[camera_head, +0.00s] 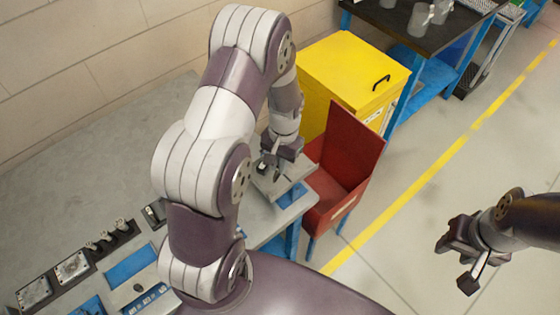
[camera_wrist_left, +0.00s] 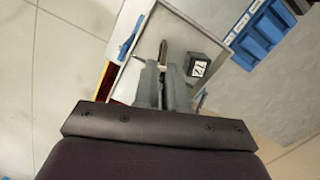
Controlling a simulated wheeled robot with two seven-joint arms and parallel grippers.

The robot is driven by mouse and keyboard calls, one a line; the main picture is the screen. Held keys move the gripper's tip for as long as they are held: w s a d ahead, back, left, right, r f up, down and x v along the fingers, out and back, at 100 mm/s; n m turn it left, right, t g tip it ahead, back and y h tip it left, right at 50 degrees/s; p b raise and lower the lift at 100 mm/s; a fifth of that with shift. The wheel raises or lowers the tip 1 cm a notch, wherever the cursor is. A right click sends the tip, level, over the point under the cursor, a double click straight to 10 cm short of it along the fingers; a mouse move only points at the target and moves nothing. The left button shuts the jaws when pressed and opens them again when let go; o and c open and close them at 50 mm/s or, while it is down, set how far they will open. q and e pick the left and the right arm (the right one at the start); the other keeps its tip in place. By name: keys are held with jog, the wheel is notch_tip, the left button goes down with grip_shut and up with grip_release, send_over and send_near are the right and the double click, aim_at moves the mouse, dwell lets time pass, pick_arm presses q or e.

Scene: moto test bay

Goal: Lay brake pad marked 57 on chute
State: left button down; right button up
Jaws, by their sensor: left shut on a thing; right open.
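My left gripper (camera_head: 277,166) is low over a shallow grey metal tray (camera_head: 290,189) at the table's right end; which part is the chute I cannot tell. In the left wrist view the left gripper (camera_wrist_left: 164,66) is shut on a thin brownish piece (camera_wrist_left: 163,48), mostly hidden between its fingers; no number shows on it. A dark block (camera_wrist_left: 197,66) with a white label, seemingly "12" turned sideways, sits in the tray right beside the fingers. I see no mark 57. My right gripper (camera_head: 468,262) is open and empty, over the floor at right.
A red open bin (camera_head: 350,150) with a tall back stands against the tray's right side. A yellow cabinet (camera_head: 350,72) stands behind it. Blue trays (camera_head: 130,264) and dark fixtures with metal parts (camera_head: 72,266) lie at the table's near left. The table's middle (camera_head: 90,170) is clear.

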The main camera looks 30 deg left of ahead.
pick_arm(q)
jog(key=shift+f, duration=0.3)
dwell(0.4)
jog(key=shift+f+b, duration=0.35)
jog(key=shift+f, duration=0.15)
dwell(0.3)
jog(key=c, duration=1.1)
grip_release()
notch_tip(320, 180, up, 7)
jog(key=p, duration=0.6)
jog(key=shift+r+p, duration=0.1)
jog(key=shift+p, duration=0.25)
